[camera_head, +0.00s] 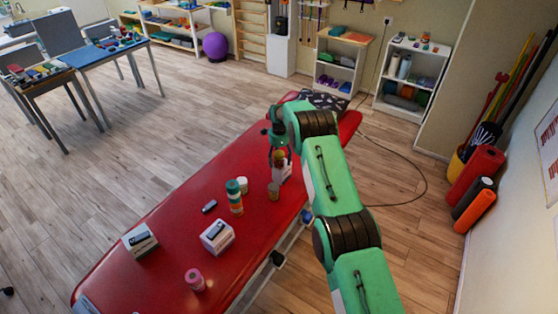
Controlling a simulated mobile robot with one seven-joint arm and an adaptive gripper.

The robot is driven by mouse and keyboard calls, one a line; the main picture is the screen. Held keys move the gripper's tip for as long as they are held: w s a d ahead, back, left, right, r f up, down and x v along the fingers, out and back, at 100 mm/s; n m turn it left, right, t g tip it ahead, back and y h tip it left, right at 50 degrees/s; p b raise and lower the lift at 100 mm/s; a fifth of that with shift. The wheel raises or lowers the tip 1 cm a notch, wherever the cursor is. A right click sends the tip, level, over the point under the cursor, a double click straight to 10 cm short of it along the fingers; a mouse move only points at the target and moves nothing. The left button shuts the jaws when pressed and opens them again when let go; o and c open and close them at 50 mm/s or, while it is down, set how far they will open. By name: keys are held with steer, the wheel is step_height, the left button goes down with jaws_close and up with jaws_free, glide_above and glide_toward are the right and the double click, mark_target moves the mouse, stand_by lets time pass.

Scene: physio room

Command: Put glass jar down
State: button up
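My gripper (279,155) points down over the far part of the red treatment table (170,224). Its dark fingers stand on both sides of a small amber-brown jar (280,158), which looks like the glass jar, and appear shut on it. The jar is small in view and partly covered by the fingers. A white object (283,174) shows just below it; I cannot tell whether the two touch. A small brown container (273,192) stands on the table just nearer than the gripper.
On the table stand a green-and-orange stack (235,198), a white pot (242,185), a white box (217,237), another box (140,241), a pink-lidded bottle (195,280) and a small dark item (209,207). A dark patterned cushion (322,101) lies at the far end. Red surface left of the gripper is clear.

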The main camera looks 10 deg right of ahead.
steer(key=shift+r, duration=0.1)
step_height(320, 180, up, 12)
steer(key=shift+r, duration=0.1)
stand_by(0.9)
stand_by(0.6)
